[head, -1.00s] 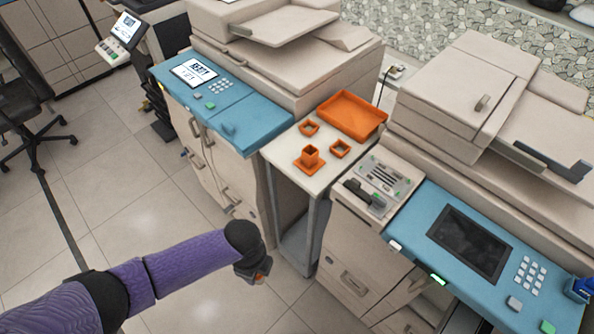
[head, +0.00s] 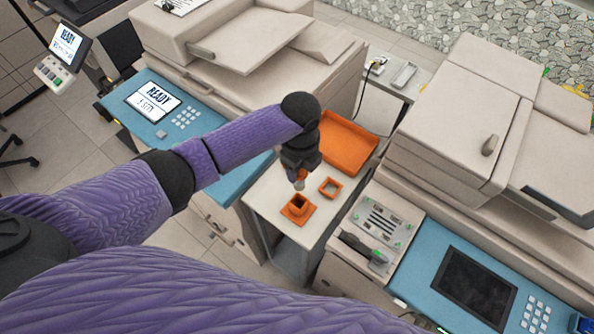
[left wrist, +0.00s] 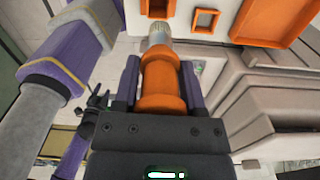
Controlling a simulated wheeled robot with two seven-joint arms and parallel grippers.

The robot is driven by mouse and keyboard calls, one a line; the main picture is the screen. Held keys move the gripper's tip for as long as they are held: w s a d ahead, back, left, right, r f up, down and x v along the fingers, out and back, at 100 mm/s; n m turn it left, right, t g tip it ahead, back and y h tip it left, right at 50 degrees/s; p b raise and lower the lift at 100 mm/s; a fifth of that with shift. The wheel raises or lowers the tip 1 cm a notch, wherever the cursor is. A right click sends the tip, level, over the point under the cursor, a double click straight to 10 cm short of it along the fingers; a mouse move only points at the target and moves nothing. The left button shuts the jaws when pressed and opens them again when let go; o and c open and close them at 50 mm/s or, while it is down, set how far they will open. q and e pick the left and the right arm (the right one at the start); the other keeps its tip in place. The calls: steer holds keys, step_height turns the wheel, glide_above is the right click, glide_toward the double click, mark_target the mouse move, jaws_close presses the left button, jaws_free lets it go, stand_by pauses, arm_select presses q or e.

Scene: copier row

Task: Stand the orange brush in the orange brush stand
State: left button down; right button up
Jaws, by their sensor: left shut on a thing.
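The orange brush (left wrist: 160,80) is held between the two fingers of my left gripper (left wrist: 160,92), its pale bristle end pointing away from the palm. In the head view my left gripper (head: 300,172) hangs over the small white table, with the brush (head: 301,175) pointing down, bristles lowest. The orange brush stand (head: 298,207), a square upright holder on a flat base, stands near the table's front. The brush appears above and just behind the stand, apart from it.
The white table (head: 265,196) also bears an orange square frame (head: 330,187) and an orange tray (head: 348,146). Copiers with blue panels (head: 430,262) flank it closely on both sides. A control panel with a dark handset (head: 362,246) lies just right.

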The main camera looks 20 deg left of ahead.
arm_select(q)
steer(key=shift+s, duration=0.2)
steer(key=b, duration=0.8)
glide_toward(299, 194)
steer(key=f, duration=0.2)
steer(key=s+f, duration=0.1)
steer(key=f, duration=0.2)
steer(key=shift+s+d+f, duration=0.25)
steer(key=shift+s+f, duration=0.05)
steer(key=shift+s, duration=0.1)
arm_select(e)
step_height(299, 194, down, 8)
steer(key=shift+s+d, duration=0.15)
steer(key=shift+s, duration=0.15)
arm_select(q)
steer(key=shift+f, duration=0.3)
arm_select(e)
steer(key=shift+f, duration=0.25)
arm_select(q)
steer(key=shift+c, duration=0.4)
jaws_free()
